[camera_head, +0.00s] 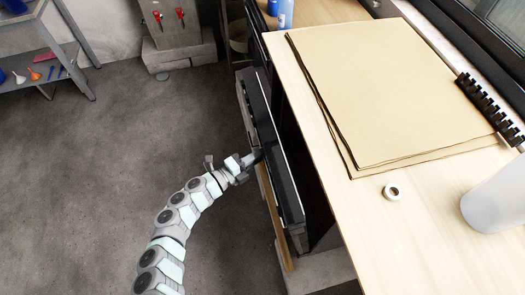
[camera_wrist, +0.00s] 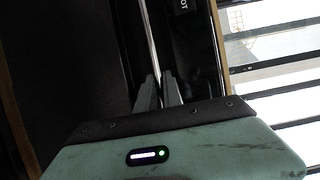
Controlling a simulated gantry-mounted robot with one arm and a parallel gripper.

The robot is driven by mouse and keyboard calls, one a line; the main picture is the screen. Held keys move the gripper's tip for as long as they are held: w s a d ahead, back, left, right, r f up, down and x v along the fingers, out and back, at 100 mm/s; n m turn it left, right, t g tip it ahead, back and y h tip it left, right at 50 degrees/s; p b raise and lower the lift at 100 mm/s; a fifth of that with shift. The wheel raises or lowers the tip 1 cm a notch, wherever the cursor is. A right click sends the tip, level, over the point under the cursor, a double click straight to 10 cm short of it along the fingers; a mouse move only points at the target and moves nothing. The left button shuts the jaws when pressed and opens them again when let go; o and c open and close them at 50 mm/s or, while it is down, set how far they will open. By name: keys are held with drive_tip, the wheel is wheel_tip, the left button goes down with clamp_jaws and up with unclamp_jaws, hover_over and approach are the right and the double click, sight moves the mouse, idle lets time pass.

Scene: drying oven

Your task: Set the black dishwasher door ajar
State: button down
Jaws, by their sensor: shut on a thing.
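The black dishwasher door (camera_head: 268,130) stands below the left edge of the wooden counter. Its top leans out from the counter, and a dark gap shows between them. My gripper (camera_head: 257,157) is at the door's outer side, around the middle of its length. In the wrist view my gripper (camera_wrist: 160,92) has its two grey fingers close together on a thin, shiny metal bar (camera_wrist: 149,40) that runs along the door. The bar looks like the door's handle or edge. The exact contact is too dark to make out.
The grey floor (camera_head: 110,170) left of the door is clear.

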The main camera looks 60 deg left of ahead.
drive_tip(key=shift+s+a+f, duration=0.1)
drive_tip(key=shift+f, duration=0.1)
drive_tip(key=c, duration=1.8)
unclamp_jaws()
drive_tip(key=shift+a, duration=0.1)
drive_tip(key=shift+o, duration=0.2)
drive_tip(key=shift+r, duration=0.1)
drive_tip(key=s+d+p, duration=0.1)
drive_tip(key=s+d, duration=0.1)
drive_tip(key=s, duration=0.8)
drive_tip(key=shift+s+p, duration=0.3)
